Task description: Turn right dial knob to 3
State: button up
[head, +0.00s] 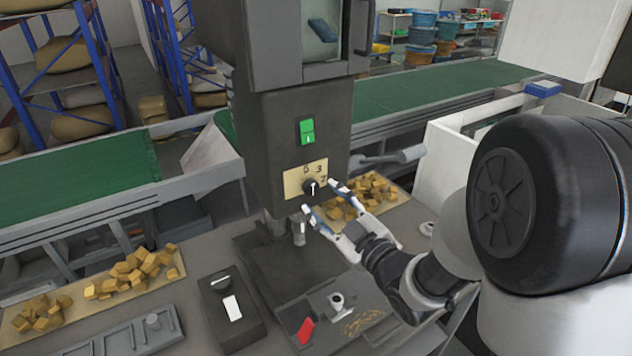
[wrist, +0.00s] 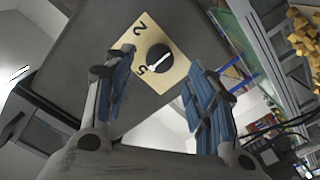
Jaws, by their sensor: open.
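The dial knob (head: 311,187) is a round black knob with a white pointer mark. It sits on a tan number plate (head: 292,184) on the front of the dark machine column. In the head view the pointer stands roughly upright, with several digits around the knob. In the wrist view the knob (wrist: 157,57) lies ahead, between the fingertips, with a 2 readable on the plate (wrist: 173,80). My gripper (head: 320,197) is open in front of the plate, its blue-padded fingers either side of the knob. I cannot tell whether they touch it.
A green rocker switch (head: 307,132) sits above the plate. A dark control box (head: 233,312) stands at lower left on the grey bench. Tan blocks lie in trays (head: 176,262) on both sides. A green conveyor (head: 100,188) runs behind.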

aim_at(313, 190)
jog(key=x, duration=0.5)
jog(key=shift+c, duration=0.6)
jog(key=c, duration=0.9)
